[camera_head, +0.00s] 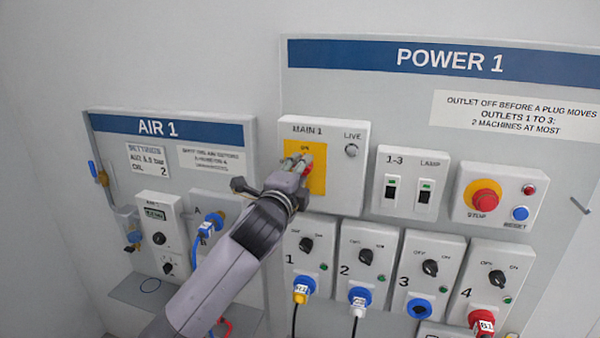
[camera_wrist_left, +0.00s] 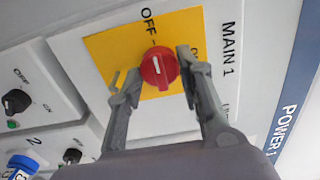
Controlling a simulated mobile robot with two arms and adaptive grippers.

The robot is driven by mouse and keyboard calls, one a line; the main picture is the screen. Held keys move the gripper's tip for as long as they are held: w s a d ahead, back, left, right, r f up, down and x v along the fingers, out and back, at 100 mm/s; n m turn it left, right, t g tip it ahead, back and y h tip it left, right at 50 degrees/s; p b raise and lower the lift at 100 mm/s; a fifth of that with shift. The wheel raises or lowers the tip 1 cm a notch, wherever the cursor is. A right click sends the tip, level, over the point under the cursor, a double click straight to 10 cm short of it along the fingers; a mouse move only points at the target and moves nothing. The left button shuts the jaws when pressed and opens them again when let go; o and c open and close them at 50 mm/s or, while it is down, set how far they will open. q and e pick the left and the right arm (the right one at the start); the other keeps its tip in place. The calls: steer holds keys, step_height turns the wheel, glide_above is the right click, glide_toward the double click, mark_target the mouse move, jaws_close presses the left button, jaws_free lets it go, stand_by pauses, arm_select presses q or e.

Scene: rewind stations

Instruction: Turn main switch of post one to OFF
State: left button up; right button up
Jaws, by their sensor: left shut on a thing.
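The main switch is a red round knob (camera_wrist_left: 159,67) with a white line, on a yellow plate (camera_wrist_left: 105,45) of the MAIN 1 box (camera_head: 345,190). In the left wrist view the white line runs up and down, in line with the OFF mark; the ON label is partly hidden behind a finger. My left gripper (camera_wrist_left: 158,78) is shut on the knob, one finger on each side. In the head view the same gripper (camera_head: 303,170) covers most of the knob. The LIVE lamp (camera_head: 351,150) looks grey and unlit. My right gripper is not in view.
Right of MAIN 1 are the 1-3 breaker box (camera_head: 411,165) and the STOP button (camera_head: 484,197). Below are several outlets with black knobs and plugs, outlet 1 (camera_head: 307,262) closest to my arm. The AIR 1 panel (camera_head: 170,165) is at the left.

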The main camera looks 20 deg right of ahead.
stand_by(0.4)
arm_select(q)
steer(key=o, duration=1.2)
steer(key=shift+f, duration=0.1)
steer(key=shift+c, duration=0.2)
steer(key=shift+s+a, duration=0.1)
steer(key=v, duration=0.8)
